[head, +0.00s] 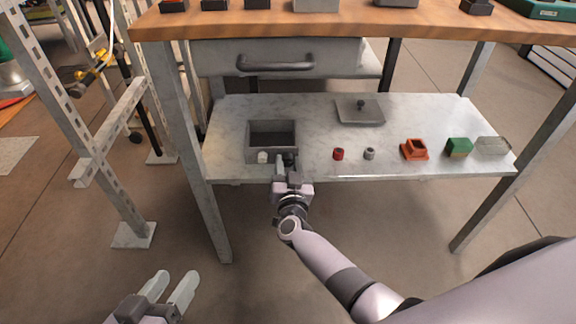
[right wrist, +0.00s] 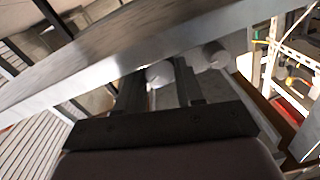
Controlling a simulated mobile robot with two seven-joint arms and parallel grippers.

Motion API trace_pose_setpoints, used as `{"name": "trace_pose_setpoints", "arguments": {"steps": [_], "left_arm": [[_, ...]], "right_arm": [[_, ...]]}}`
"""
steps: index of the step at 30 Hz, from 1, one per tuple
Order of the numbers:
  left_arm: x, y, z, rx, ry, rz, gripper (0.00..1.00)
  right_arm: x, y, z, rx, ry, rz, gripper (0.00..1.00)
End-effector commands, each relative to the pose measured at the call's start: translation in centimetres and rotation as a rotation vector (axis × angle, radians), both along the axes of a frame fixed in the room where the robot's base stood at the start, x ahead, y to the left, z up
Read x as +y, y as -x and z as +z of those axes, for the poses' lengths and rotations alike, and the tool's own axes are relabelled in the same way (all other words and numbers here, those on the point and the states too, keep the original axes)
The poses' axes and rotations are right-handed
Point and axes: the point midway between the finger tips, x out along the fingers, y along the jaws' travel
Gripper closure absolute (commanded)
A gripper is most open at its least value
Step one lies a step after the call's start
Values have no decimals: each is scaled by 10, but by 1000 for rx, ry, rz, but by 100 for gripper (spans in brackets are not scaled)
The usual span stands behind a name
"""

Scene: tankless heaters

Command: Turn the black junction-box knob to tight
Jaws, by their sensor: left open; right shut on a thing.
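The grey junction box (head: 250,141) stands open-topped at the left of the lower metal shelf. A white knob (head: 262,157) and the dark, black-looking knob (head: 289,156) are on its front side. My right gripper (head: 284,162) is at the dark knob and shut on it, partly covering it. In the right wrist view, my right gripper's fingers (right wrist: 158,84) stand either side of a pale rounded piece; I cannot tell which part this is. The knob's turn angle cannot be read. My left gripper (head: 175,281) is open and empty, low at the left, away from the shelf.
The lid-like grey plate (head: 360,112) lies behind on the shelf (head: 320,130). A red cap (head: 338,154), a grey cap (head: 369,153), an orange part (head: 414,149), a green block (head: 459,147) and a clear box (head: 493,146) line the front edge. A drawer (head: 280,58) and wooden top (head: 350,22) overhang.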

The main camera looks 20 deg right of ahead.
Motion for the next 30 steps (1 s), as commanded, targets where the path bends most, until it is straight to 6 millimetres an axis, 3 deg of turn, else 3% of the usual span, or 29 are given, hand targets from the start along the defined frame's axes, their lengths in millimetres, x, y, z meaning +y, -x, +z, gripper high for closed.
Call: {"name": "trace_pose_setpoints", "arguments": {"steps": [8,9,11,12,30], "left_arm": [[-1,-1,2,-4,3,-2,48],[-1,-1,2,-4,3,-2,48],[-1,-1,2,-4,3,-2,48],[-1,-1,2,-4,3,-2,48],[1,0,4,-3,-8,2,48]], "right_arm": [[1,0,0,-1,-6,2,93],[1,0,0,-1,-6,2,60],[1,0,0,-1,-6,2,40],[1,0,0,-1,-5,2,37],[-2,2,0,0,-4,0,37]]}}
